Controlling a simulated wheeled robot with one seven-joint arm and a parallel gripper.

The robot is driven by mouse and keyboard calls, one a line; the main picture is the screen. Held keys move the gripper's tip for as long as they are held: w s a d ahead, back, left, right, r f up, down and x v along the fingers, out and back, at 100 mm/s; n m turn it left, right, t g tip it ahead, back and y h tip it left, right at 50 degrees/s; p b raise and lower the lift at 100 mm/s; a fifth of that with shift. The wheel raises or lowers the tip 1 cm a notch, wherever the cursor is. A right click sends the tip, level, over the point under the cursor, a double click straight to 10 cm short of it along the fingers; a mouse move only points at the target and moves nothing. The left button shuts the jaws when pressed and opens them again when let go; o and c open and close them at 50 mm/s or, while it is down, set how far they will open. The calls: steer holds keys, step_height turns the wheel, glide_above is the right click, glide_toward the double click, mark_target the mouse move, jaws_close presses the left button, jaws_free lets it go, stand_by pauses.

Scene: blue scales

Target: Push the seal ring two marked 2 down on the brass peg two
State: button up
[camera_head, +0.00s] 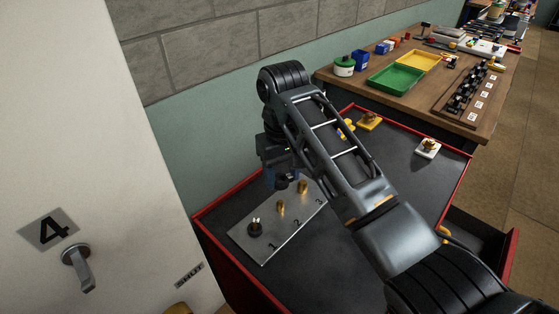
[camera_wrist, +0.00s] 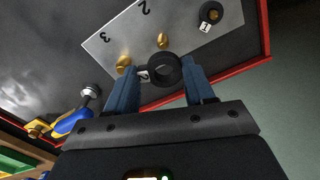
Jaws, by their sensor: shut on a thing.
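My gripper (camera_head: 283,177) is above the metal plate (camera_head: 268,240). In the wrist view its blue fingers (camera_wrist: 160,82) are shut on the black seal ring two (camera_wrist: 165,69), whose white tag marked 2 shows between ring and left finger. The plate carries the numbers 1, 2 and 3. The brass peg two (camera_head: 281,208) stands bare in the middle of the row; it also shows in the wrist view (camera_wrist: 162,40), just beyond the ring. The ring appears apart from the peg. Peg three (camera_head: 303,187) is bare. A black ring with a tag marked 1 (camera_head: 255,228) sits around peg one.
The plate lies on a dark, red-edged cart top (camera_head: 395,165). Yellow parts (camera_head: 369,121) and a white block (camera_head: 428,148) are at its back. A blue-handled tool (camera_wrist: 75,122) shows in the wrist view. A locker (camera_head: 120,130) stands left. A bench with trays (camera_head: 396,78) is behind.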

mark_target(282, 189)
steer(key=shift+f, duration=1)
steer(key=shift+f+b, duration=1.1)
steer(key=shift+f, duration=0.35)
steer(key=shift+s+r+p, duration=0.1)
steer(key=shift+p, duration=0.7)
steer(key=shift+f+b, duration=1)
steer(key=shift+f, duration=1.3)
stand_by(0.4)
steer(key=o, duration=1.1)
steer(key=shift+r, duration=0.15)
